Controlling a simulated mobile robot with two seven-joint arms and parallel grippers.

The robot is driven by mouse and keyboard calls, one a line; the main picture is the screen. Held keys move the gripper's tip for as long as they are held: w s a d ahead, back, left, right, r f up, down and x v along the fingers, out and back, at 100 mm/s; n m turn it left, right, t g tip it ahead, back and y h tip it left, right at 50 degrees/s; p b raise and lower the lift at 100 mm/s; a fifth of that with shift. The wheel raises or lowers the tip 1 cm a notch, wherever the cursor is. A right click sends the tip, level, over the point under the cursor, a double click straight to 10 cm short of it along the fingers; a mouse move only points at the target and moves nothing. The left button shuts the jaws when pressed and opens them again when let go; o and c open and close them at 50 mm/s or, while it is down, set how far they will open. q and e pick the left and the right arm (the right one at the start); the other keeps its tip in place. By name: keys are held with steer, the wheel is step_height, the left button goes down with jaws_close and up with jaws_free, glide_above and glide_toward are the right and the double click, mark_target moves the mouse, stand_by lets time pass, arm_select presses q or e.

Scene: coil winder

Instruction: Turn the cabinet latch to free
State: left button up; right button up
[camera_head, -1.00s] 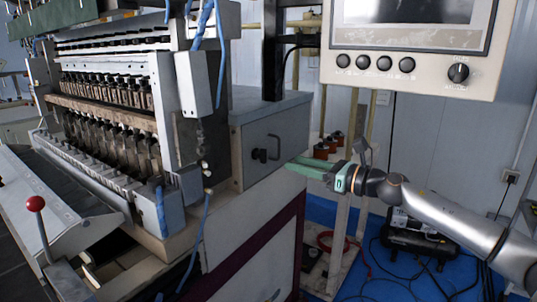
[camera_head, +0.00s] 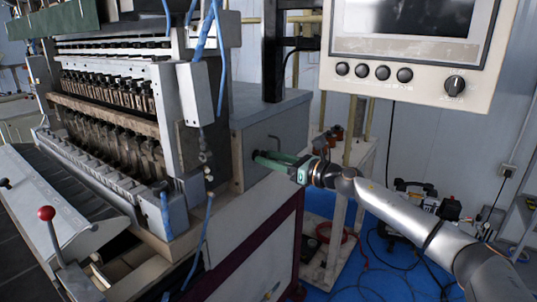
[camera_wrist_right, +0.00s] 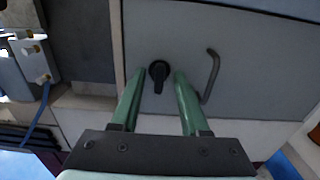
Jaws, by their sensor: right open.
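The cabinet latch (camera_wrist_right: 159,75) is a small black turn-knob on the grey cabinet door (camera_wrist_right: 260,65). In the wrist view its round hub is at the top and its short lever points down. My right gripper (camera_head: 258,158) is at the door in the head view, its green fingers covering the latch there. In the wrist view the right gripper (camera_wrist_right: 160,88) is open, with one finger on each side of the latch and visible gaps between. A thin dark bar handle (camera_wrist_right: 211,75) stands just right of the right finger. My left gripper is out of view.
The winder (camera_head: 110,110) with blue cables stands left of the cabinet. A control panel (camera_head: 410,60) hangs above my right arm. A red-knobbed lever (camera_head: 46,213) is at lower left. Cables and equipment lie on the blue floor (camera_head: 345,285) at right.

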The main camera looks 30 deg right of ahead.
steer(key=shift+w+a, duration=0.15)
steer(key=shift+w, duration=0.15)
jaws_close()
stand_by(0.3)
